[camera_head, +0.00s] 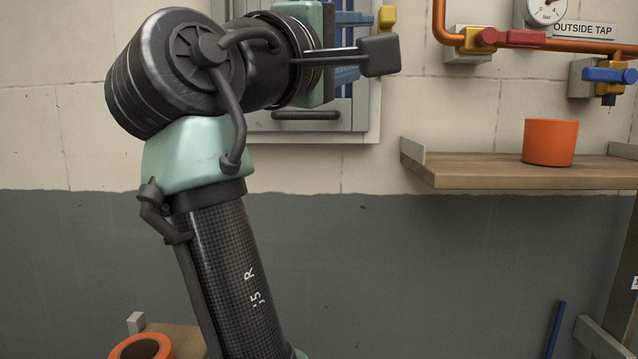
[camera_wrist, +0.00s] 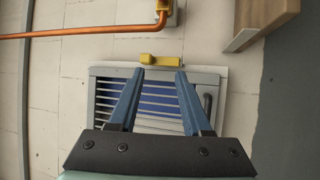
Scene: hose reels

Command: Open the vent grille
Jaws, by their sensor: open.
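The vent grille (camera_wrist: 158,101) is a grey framed panel with slats and blue showing between them, set in the wall. It looks shut in its frame. A dark bar handle (camera_wrist: 207,104) is on it; in the head view the handle (camera_head: 306,115) runs along the lower part. A yellow latch-like piece (camera_wrist: 161,60) sits at the frame's edge, and it also shows in the head view (camera_head: 387,18). My gripper (camera_wrist: 160,74) has its two blue fingers apart and nothing between them, in front of the grille. My arm hides much of the grille in the head view.
A wooden shelf (camera_head: 480,172) with an orange pot (camera_head: 550,143) juts out to the right. Above it are an orange pipe (camera_head: 440,25), a red-handled valve (camera_head: 510,39), a blue-handled valve (camera_head: 610,75) and a gauge (camera_head: 547,9). An orange ring-shaped object (camera_head: 140,347) is at lower left.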

